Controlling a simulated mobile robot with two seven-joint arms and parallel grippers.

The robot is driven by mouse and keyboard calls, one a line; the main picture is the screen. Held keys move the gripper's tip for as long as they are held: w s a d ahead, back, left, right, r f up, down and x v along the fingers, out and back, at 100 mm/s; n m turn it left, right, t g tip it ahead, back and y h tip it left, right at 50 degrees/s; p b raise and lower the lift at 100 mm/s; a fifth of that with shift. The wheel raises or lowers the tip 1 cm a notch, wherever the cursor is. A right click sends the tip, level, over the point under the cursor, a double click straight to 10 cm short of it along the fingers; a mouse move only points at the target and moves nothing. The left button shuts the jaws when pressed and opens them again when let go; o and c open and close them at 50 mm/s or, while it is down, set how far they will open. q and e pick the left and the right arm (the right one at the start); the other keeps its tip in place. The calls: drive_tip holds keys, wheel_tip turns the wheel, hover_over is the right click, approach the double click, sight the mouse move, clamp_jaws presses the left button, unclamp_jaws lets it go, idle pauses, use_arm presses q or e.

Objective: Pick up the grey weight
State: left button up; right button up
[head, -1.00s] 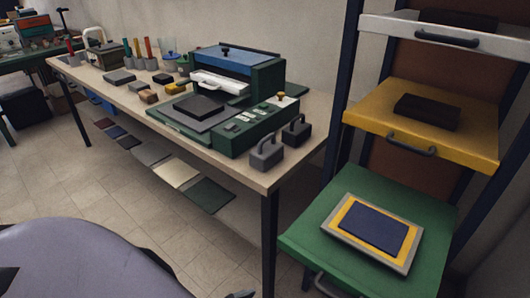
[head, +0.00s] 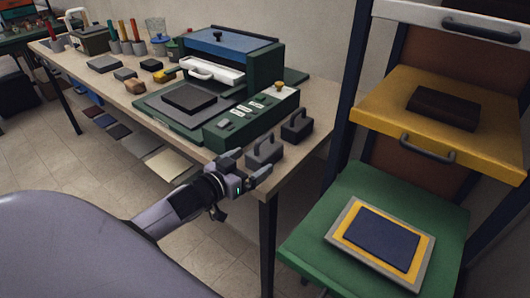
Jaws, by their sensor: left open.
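The grey weight (head: 265,152), a block with a loop handle on top, stands upright near the right front corner of the workbench (head: 309,146). A similar, darker weight (head: 297,126) stands just behind it to the right. My left gripper (head: 249,165) is open and empty at the front edge of the bench, its fingers pointing toward the grey weight. Its fingertips overlap the weight's lower left in the picture; I cannot tell whether they touch it. My right gripper is out of view.
A green press (head: 235,65) with a control panel stands behind and left of the weights. A shelf rack at right has a yellow drawer (head: 385,121) and a green tray (head: 325,225) holding a framed blue cover (head: 382,240). Several tools and blocks crowd the bench's left.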

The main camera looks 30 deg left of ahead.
sight(255, 156)
use_arm(q)
drive_tip(key=shift+w+f, duration=0.25)
drive_tip(key=shift+w, duration=1.1)
drive_tip(key=shift+w+f, duration=0.2)
drive_tip(key=shift+w, duration=1.1)
clamp_jaws()
drive_tip(key=shift+w+r, duration=0.15)
drive_tip(key=shift+r, duration=0.2)
